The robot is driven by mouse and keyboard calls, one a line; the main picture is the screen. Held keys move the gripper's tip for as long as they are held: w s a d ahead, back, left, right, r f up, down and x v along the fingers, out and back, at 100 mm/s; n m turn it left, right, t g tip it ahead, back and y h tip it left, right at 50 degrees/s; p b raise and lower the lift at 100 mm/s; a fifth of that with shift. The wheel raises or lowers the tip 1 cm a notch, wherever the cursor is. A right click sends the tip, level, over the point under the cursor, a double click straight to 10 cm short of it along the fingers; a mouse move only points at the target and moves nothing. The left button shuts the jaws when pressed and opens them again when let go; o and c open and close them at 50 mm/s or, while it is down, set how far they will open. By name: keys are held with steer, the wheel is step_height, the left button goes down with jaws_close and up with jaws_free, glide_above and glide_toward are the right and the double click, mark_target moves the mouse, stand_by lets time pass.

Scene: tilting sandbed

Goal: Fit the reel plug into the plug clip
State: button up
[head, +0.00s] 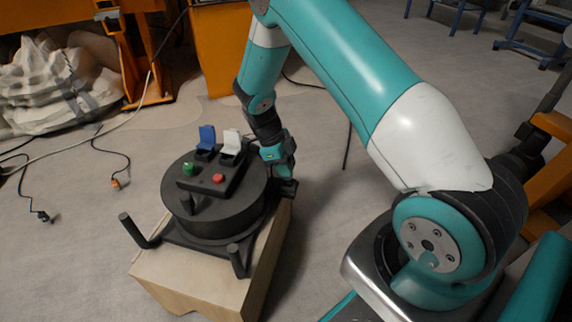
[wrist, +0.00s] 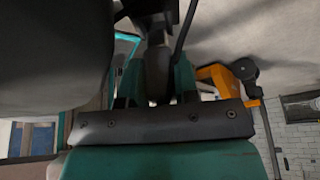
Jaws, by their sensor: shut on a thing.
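The black cable reel (head: 213,215) stands on a pale wooden block. My gripper (head: 279,172) is low at the reel's right side, close to its rim. In the wrist view my gripper (wrist: 157,82) is shut on a dark, rounded piece (wrist: 157,65) between its two teal fingers. This looks like the reel plug, with a dark cable (wrist: 184,25) rising near it. A small dark part (head: 288,188) sits just below the gripper beside the reel. I cannot tell whether it is the plug or the plug clip. The plug's seating is hidden.
The reel's top panel has blue (head: 207,135) and white (head: 232,142) lids and green and red buttons. Black posts (head: 134,231) stick up at its front. The wooden block (head: 195,283) bears it. Loose cable ends (head: 115,183) lie on the floor at left. Orange machinery stands behind.

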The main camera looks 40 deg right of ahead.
mark_target(291, 160)
steer(key=shift+s+d+f+g, duration=0.1)
steer(key=shift+s+f+g, duration=0.2)
steer(key=shift+s+f, duration=0.35)
steer(key=shift+r, duration=0.2)
steer(key=shift+r+p, duration=0.8)
steer(key=shift+p, duration=0.1)
steer(key=shift+w+r+p, duration=0.15)
steer(key=shift+r+p, duration=0.5)
steer(key=shift+r, duration=0.2)
steer(key=shift+w+r+p, duration=0.15)
steer(key=shift+r+p, duration=0.45)
steer(key=shift+r, duration=0.2)
